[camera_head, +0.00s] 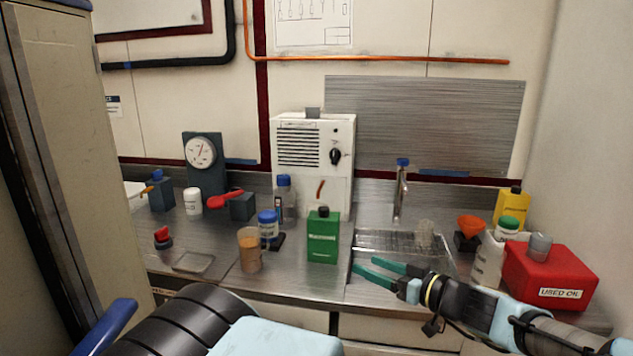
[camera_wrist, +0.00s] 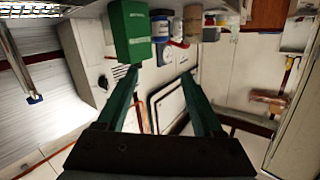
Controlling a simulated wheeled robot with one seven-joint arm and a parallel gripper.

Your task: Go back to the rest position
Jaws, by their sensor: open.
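My gripper (camera_head: 382,274) is at the front right of the metal counter (camera_head: 205,275) in the head view. Its two green fingers point left and are spread apart, with nothing between them. The fingers also show in the wrist view (camera_wrist: 160,98), open and empty. A green box-shaped container (camera_head: 323,237) stands upright on the counter, left of and apart from my fingertips. It also shows in the wrist view (camera_wrist: 131,32), which looks upside down. No rest position is marked in either view.
A sink (camera_head: 440,262) lies behind my gripper, with a tap (camera_head: 401,190). A red "used oil" can (camera_head: 549,277) and a white bottle (camera_head: 489,262) stand close to my arm at right. An amber cup (camera_head: 249,250) and a white machine (camera_head: 312,165) are further left. A tall cabinet (camera_head: 75,130) stands far left.

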